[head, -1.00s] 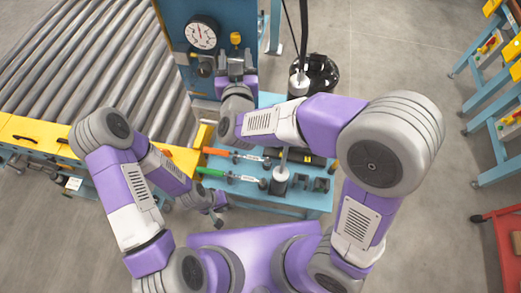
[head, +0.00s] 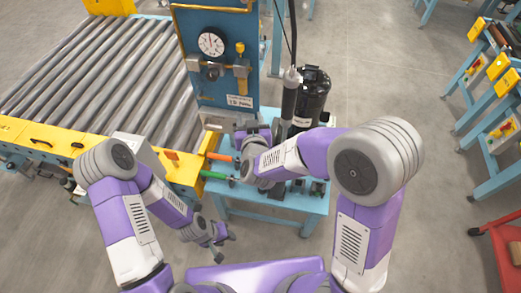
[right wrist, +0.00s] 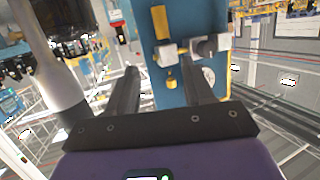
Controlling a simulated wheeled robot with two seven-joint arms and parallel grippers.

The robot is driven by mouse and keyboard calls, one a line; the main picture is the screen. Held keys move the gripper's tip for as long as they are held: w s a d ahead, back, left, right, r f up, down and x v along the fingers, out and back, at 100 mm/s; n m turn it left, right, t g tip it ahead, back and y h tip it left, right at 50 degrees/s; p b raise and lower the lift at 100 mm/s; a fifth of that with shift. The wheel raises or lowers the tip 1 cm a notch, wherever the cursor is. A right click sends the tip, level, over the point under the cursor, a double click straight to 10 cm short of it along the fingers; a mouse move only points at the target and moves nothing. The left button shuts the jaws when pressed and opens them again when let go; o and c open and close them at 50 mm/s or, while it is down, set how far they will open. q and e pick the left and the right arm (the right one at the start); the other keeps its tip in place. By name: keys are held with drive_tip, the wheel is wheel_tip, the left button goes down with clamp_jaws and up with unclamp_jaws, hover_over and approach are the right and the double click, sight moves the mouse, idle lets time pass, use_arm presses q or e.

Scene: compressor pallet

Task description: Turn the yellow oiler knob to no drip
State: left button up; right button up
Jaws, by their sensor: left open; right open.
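The yellow oiler knob (head: 240,47) sits on top of the oiler (head: 241,75) on the blue panel, right of the round gauge (head: 211,43). My left gripper (head: 217,242) is open and empty, low in front of the blue table. The knob's setting is too small to read.
A regulator (head: 210,73) sits left of the oiler. A label (head: 240,101) is under it. A roller conveyor (head: 90,65) is at left.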

wheel_tip(320, 180, down, 10)
drive_tip(key=s+d+g+p, duration=0.1)
drive_tip(key=s+d+g, duration=0.1)
drive_tip(key=g, duration=0.1)
drive_tip(key=shift+d+y, duration=0.3)
drive_tip(key=shift+d, duration=0.1)
drive_tip(key=shift+s, duration=0.1)
